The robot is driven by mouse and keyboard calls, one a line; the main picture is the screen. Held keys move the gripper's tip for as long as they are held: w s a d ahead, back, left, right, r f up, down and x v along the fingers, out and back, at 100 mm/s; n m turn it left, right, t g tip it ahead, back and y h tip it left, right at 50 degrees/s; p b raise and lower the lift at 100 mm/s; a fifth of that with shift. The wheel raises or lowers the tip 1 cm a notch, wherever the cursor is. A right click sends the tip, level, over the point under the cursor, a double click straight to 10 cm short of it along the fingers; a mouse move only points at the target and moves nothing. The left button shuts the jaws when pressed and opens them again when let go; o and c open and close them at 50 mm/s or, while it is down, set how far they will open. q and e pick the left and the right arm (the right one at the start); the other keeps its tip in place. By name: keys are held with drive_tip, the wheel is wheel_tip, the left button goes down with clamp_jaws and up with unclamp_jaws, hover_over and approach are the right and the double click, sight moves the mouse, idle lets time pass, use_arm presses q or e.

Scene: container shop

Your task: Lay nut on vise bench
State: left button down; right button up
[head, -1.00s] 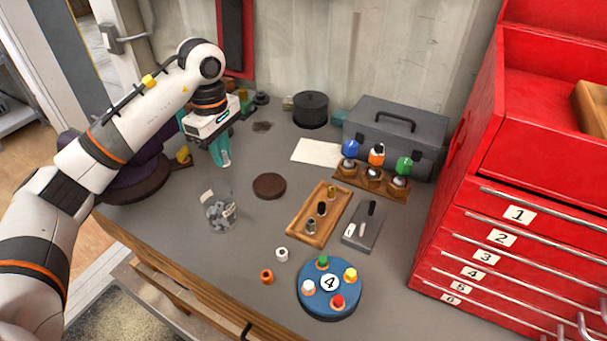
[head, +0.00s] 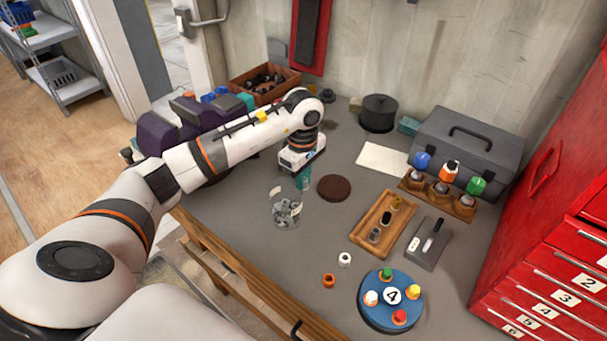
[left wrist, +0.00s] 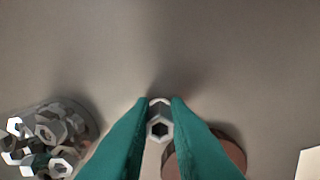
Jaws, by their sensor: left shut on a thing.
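My left gripper (head: 303,184) is above the grey bench top (head: 250,196), between the clear jar of nuts and the dark brown disc. In the left wrist view its teal fingers (left wrist: 159,112) are shut on a grey hex nut (left wrist: 159,128), with the hole facing the camera. The nut is too small to make out in the head view. The jar of nuts (head: 287,212) stands on the bench and also shows at lower left in the wrist view (left wrist: 45,140). A purple machine (head: 180,125), perhaps the vise, stands at the bench's left end. My right gripper is out of view.
The brown disc (head: 333,188) lies just right of the gripper. A wooden tray (head: 365,243), a blue round stand (head: 372,318) and small white and orange pieces are nearer the front right. A grey toolbox (head: 468,145) and red cabinet (head: 545,225) bound the right side.

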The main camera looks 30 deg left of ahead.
use_arm(q)
drive_tip(key=shift+f, duration=0.35)
drive_tip(key=c, duration=1.4)
unclamp_jaws()
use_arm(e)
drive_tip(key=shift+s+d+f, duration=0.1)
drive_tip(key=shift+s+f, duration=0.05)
use_arm(q)
drive_tip(key=shift+r, duration=0.1)
drive_tip(key=shift+r, duration=0.1)
drive_tip(key=shift+r+b, duration=1.4)
drive_tip(key=shift+r, duration=4.65)
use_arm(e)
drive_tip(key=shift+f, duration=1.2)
